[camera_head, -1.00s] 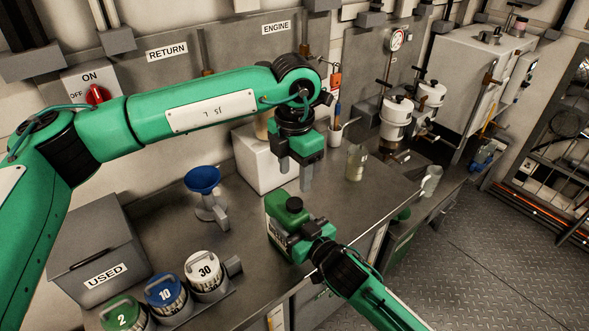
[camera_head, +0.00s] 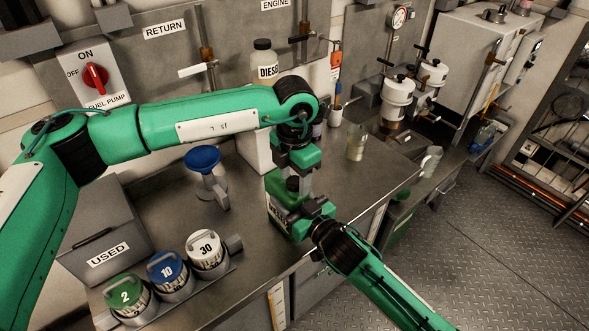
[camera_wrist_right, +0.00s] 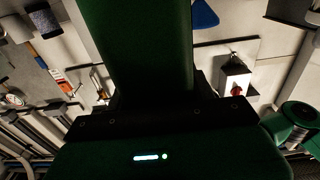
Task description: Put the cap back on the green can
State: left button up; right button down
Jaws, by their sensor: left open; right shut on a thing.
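The green can (camera_head: 277,191) is upright at the front edge of the metal bench, with a partly hidden pale label on its side. It also fills the upper middle of the right wrist view (camera_wrist_right: 135,45). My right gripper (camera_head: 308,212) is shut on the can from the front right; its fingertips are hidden. A dark round cap (camera_head: 292,184) shows on the can's top, mostly hidden by my left gripper. My left gripper (camera_head: 298,184) points down, open, with its fingers around the cap. I cannot tell whether they touch it or how it is seated.
A blue funnel (camera_head: 203,160) on a stand is left of the can. A white block (camera_head: 254,145) and a DIESEL bottle (camera_head: 264,65) are behind my left arm. Several numbered pots (camera_head: 168,270) and a USED bin (camera_head: 105,235) stand front left. A clear beaker (camera_head: 356,143) is right.

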pick_arm(q)
jog(key=c, duration=1)
jog(key=o, duration=1.2)
jog(key=shift+c, duration=0.2)
notch_tip(320, 180, up, 12)
pick_arm(e)
jog(key=shift+c, duration=2.2)
grip_release()
